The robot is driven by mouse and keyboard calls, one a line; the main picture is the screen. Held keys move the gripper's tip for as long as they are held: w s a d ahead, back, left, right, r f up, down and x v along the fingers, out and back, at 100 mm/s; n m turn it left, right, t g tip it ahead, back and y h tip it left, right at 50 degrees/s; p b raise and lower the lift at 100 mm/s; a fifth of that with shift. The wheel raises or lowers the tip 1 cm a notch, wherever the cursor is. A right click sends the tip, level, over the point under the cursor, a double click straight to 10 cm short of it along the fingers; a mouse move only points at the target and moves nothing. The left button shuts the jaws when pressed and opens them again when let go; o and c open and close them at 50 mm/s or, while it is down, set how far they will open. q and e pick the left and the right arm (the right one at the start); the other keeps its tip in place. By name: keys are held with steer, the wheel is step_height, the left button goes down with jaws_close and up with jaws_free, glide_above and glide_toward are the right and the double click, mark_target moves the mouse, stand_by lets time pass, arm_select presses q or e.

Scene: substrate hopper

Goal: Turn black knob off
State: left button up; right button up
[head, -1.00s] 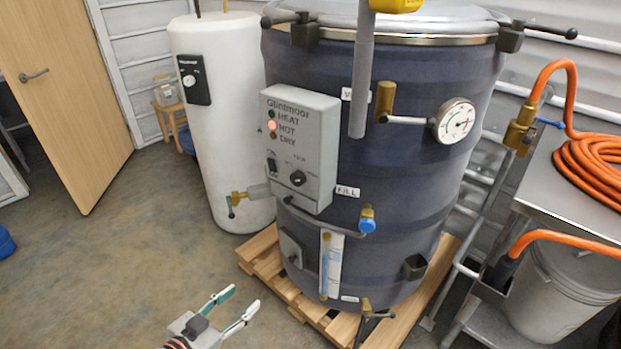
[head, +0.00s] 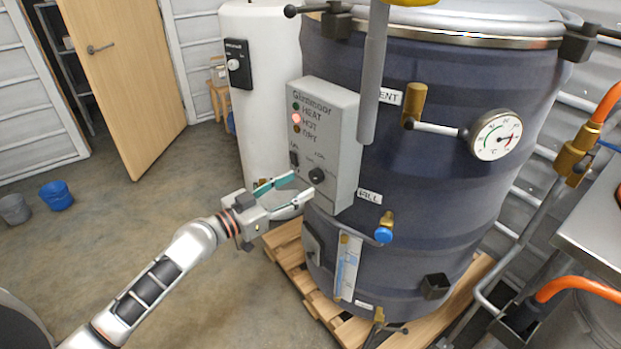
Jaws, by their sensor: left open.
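The black knob (head: 317,175) is on the lower right of the front of the grey control box (head: 341,150), which is fixed to a dark blue tank (head: 430,200). A black switch (head: 294,159) is to its left, and a red lamp (head: 296,118) glows beside HOT. My left gripper (head: 303,186) is open and empty, with its fingertips just left of and slightly below the knob. I cannot tell whether a fingertip touches the box. The knob is in plain view between no fingers. My right gripper is not in view.
A white cylinder (head: 262,60) stands behind. The floor at the left is clear around two buckets (head: 57,196).

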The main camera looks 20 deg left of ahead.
mark_target(313, 178)
arm_select(q)
steer(key=shift+x, duration=2.4)
steer(key=c, duration=1.1)
